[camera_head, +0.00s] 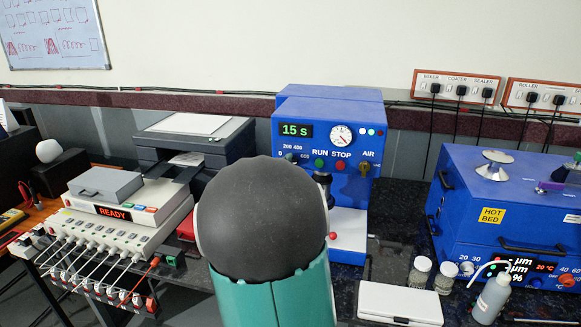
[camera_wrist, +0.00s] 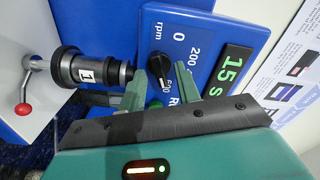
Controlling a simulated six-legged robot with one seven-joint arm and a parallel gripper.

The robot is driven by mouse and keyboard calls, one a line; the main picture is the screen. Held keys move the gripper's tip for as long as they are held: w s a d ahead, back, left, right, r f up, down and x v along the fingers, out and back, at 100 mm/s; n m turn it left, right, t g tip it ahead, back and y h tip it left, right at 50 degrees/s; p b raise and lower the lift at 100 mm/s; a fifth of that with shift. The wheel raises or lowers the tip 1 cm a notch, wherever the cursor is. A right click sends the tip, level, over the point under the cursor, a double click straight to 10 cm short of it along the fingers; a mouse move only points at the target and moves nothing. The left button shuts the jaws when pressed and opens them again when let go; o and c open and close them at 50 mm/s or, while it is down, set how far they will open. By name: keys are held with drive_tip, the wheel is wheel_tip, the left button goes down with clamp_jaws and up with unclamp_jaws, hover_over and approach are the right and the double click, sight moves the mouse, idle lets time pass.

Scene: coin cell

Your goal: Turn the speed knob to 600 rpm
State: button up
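The speed knob (camera_wrist: 159,66) is a small black knob on the blue mixer panel, next to the printed "rpm", "0" and "200" in the wrist view. In the head view, the knob (camera_head: 291,157) sits at the panel's lower left under the display. My gripper (camera_wrist: 160,70) is open, with one green finger on each side of the knob. I cannot tell whether either finger touches it. Which mark the knob points at is not clear. The display (camera_wrist: 231,70) reads "15 s". In the head view my dark arm joint hides the gripper.
The mixer panel also has RUN and STOP buttons (camera_head: 319,164) and an AIR knob (camera_head: 365,168). A blue hot bed (camera_head: 465,195) stands at right.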

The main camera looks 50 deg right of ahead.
drive_tip(key=v, duration=1.3)
drive_tip(key=shift+a, duration=0.15)
drive_tip(key=w+a+n+t+y, duration=0.35)
drive_tip(key=a+n+y, duration=0.25)
drive_tip(key=a, duration=0.4)
drive_tip(key=w+a+n+t+y, duration=0.35)
drive_tip(key=a+n+y, duration=0.3)
drive_tip(key=a, duration=0.25)
drive_tip(key=s+a+f+n+g+y, duration=0.1)
drive_tip(key=s+a+n+g+y, duration=0.25)
drive_tip(key=a+n, duration=0.65)
drive_tip(key=s+a+f+n+g, duration=0.2)
drive_tip(key=s+a+n+g, duration=0.2)
drive_tip(key=s+a, duration=0.3)
drive_tip(key=s+g, duration=0.1)
drive_tip(key=s, duration=0.3)
drive_tip(key=shift+s+f+n+y, duration=0.3)
drive_tip(key=shift+s+f+n, duration=0.05)
drive_tip(key=shift+s+f, duration=0.05)
drive_tip(key=shift+d, duration=0.15)
